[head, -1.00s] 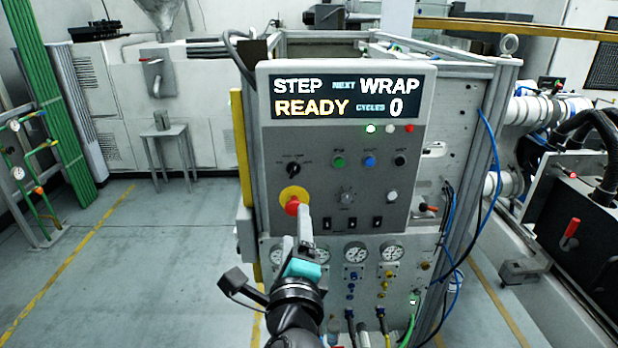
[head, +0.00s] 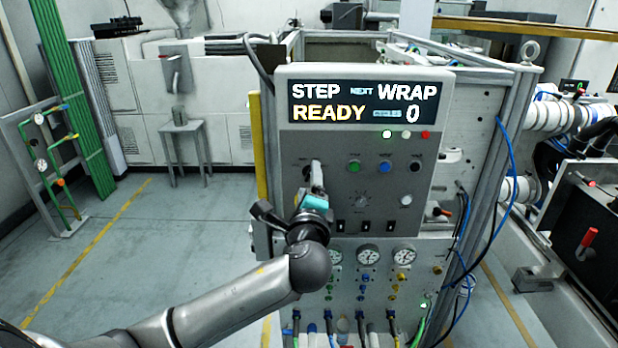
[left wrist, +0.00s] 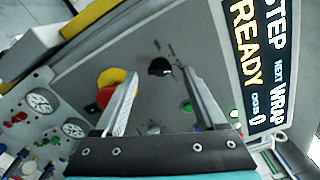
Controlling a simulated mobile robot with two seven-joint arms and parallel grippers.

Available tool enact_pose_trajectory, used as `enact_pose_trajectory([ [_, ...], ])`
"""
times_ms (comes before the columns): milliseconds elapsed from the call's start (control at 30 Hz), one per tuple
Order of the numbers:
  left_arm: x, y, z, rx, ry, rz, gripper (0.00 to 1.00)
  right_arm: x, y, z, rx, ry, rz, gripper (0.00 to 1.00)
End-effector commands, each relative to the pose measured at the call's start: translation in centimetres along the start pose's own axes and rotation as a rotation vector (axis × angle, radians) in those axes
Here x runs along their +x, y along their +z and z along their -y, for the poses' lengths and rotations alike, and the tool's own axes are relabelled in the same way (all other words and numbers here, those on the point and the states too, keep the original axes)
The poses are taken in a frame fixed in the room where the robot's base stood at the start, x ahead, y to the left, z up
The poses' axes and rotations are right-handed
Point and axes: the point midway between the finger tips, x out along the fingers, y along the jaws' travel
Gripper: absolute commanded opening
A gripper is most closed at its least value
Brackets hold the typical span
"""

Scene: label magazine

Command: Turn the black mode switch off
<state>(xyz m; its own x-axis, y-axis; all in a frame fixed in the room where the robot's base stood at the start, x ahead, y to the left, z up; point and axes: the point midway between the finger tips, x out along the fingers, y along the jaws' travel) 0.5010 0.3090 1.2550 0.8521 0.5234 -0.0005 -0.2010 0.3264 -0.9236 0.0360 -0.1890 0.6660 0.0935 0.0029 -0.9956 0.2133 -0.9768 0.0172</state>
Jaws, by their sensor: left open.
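The black mode switch (left wrist: 160,67) is a small dark rotary knob on the grey control panel (head: 290,140). In the left wrist view it shows between the fingertips of my left gripper (left wrist: 162,74), which is open and holds nothing. Whether the fingers reach around the knob or stop short of it I cannot tell. In the head view my left gripper (head: 315,170) is in front of the panel's left part and covers much of the switch. The display reads STEP, NEXT WRAP, READY and 0. My right gripper is not in view.
A red emergency stop on a yellow plate (left wrist: 112,80) sits close beside my left gripper's finger. Green (head: 354,166), blue (head: 385,167) and black (head: 415,166) buttons are to the right. Gauges (head: 368,254) and hoses are below. The floor at left is open.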

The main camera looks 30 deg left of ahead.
Motion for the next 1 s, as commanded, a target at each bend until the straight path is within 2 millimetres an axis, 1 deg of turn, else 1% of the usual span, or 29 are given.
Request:
enact_pose_trajectory([
  [33,0.6,0.0,0.1,0.001,-0.001,0.001,0.73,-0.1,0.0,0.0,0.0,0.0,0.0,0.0],
  [100,1.1,0.0,0.0,0.001,0.0,0.0,0.73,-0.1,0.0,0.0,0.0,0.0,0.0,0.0],
  [200,1.6,0.0,0.0,0.0,0.001,-0.001,0.73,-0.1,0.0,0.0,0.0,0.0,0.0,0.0],
  [533,1.8,0.0,0.0,0.0,0.0,-0.001,0.73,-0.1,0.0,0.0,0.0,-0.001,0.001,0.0],
  [1000,1.7,0.0,0.0,0.0,0.001,-0.001,0.2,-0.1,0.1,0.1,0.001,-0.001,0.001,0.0],
])
